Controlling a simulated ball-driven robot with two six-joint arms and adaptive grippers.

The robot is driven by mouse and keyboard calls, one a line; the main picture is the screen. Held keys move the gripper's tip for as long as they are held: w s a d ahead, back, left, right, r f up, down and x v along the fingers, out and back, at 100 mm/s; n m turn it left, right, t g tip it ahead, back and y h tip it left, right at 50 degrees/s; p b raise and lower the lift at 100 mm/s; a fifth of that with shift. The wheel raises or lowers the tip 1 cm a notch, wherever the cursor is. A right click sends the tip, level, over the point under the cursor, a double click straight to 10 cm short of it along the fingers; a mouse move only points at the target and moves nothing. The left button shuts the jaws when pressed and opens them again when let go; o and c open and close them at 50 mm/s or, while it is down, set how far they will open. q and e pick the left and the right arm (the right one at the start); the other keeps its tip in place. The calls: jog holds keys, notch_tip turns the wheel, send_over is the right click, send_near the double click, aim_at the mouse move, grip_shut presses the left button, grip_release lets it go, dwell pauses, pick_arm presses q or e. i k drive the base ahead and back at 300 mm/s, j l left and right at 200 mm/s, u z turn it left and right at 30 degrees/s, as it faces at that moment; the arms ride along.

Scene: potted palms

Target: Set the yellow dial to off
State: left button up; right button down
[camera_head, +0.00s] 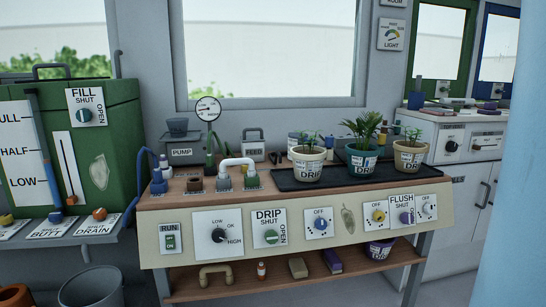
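The yellow dial (379,216) is a small round knob on a white plate, on the cream front panel (345,217) of the potting bench, right of centre. The word OFF is printed above the knob. The dial is too small to tell which way it points. Nothing touches it or covers it. Neither of my grippers shows in the head view.
A blue dial (319,225) marked OFF sits to its left, and a purple FLUSH knob (405,218) and a pale dial (428,208) to its right. Potted plants stand on a black tray (285,180) above. A bucket (92,290) stands at lower left.

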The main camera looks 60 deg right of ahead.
aim_at(378, 216)
jog(key=z, duration=1.9)
